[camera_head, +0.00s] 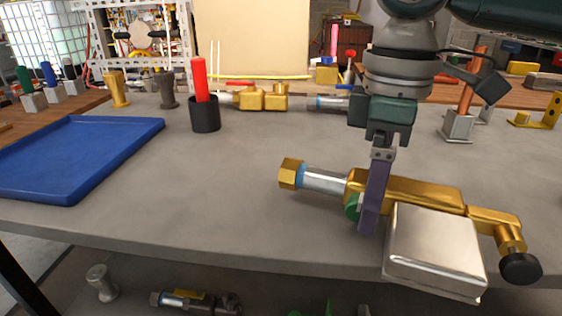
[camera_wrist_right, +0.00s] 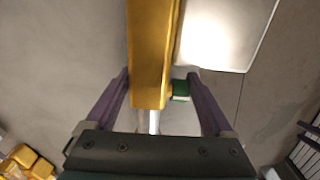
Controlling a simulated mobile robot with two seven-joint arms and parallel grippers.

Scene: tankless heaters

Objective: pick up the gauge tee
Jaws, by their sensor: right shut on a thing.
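The gauge tee, as I take it, is the long brass fitting (camera_head: 415,191) at the front right of the table in the head view. It has a brass hex nut (camera_head: 291,173) and a silver, blue-ringed pipe at its left end, and an elbow with a black knob at its right. A green part shows on its side. My right gripper (camera_head: 368,222) points down and is shut on it. In the right wrist view, the brass body (camera_wrist_right: 153,55) lies between the purple fingers (camera_wrist_right: 158,78), with the green part against the right finger. My left gripper is not in view.
A silver box (camera_head: 432,245) sits against the fitting at the table's front edge. A blue tray (camera_head: 75,150) lies at left. A black cup (camera_head: 205,114) with a red-handled tool stands farther back, near another brass fitting (camera_head: 262,98). The table's middle is clear.

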